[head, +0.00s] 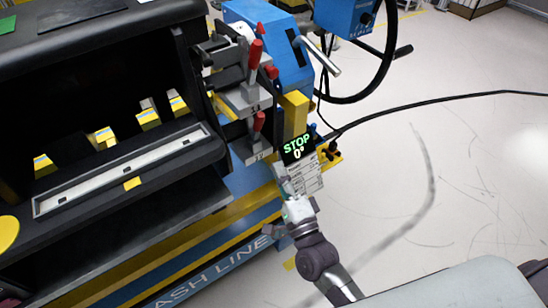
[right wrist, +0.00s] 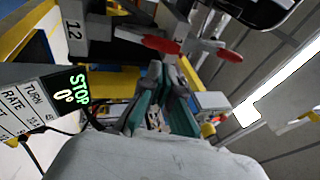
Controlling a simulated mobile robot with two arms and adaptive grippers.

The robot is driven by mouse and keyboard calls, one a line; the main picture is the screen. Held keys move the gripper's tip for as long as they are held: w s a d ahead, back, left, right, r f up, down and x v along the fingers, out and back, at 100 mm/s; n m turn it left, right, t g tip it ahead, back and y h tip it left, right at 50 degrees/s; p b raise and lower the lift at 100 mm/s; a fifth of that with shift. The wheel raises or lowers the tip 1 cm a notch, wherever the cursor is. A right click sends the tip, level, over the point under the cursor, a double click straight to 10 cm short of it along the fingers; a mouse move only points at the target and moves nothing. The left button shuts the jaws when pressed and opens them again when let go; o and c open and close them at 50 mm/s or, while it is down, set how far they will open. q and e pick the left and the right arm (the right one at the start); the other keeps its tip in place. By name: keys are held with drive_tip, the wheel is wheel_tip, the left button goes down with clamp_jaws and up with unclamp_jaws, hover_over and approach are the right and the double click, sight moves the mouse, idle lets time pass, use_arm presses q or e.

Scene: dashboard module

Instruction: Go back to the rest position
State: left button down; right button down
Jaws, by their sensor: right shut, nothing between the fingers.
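My right gripper (head: 284,182) is in the middle of the head view, in front of the fixture's right end and close to the label sheet under the STOP display. In the right wrist view its two green-grey fingers (right wrist: 160,80) are shut with nothing between them. My left gripper is not in view. The right forearm reaches up from the bottom of the head view.
The black dashboard module (head: 75,40) fills the left. A black cable (head: 430,103) runs right. The floor at right (head: 470,190) is mostly clear.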

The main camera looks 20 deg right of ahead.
drive_tip(key=s+d+f+n+g+p, duration=0.1)
drive_tip(key=s+f+n+g, duration=0.3)
drive_tip(key=f, duration=0.8)
drive_tip(key=s+d+f+n+g, duration=0.1)
drive_tip(key=s+f+n+g, duration=0.25)
drive_tip(key=f, duration=0.75)
drive_tip(key=s+d+f+n+g+p, duration=0.1)
drive_tip(key=s+f+n+g, duration=0.3)
drive_tip(key=f, duration=0.8)
use_arm(q)
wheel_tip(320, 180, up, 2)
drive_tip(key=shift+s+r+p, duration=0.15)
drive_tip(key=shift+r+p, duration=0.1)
drive_tip(key=shift+p, duration=0.1)
use_arm(e)
drive_tip(key=s+d+f+n+g+h, duration=0.1)
drive_tip(key=s+d+f+n+g, duration=0.1)
drive_tip(key=s+f, duration=0.3)
drive_tip(key=s+d+f+n+g+h, duration=0.1)
drive_tip(key=s+d+f+n+g, duration=0.2)
drive_tip(key=s, duration=1)
drive_tip(key=s+d+f+n+g+h, duration=0.1)
drive_tip(key=s+d+f+n+g, duration=0.1)
drive_tip(key=s+f, duration=0.6)
drive_tip(key=shift+s+d+n+g, duration=0.45)
drive_tip(key=shift+s+g, duration=0.5)
drive_tip(key=shift+s, duration=0.15)
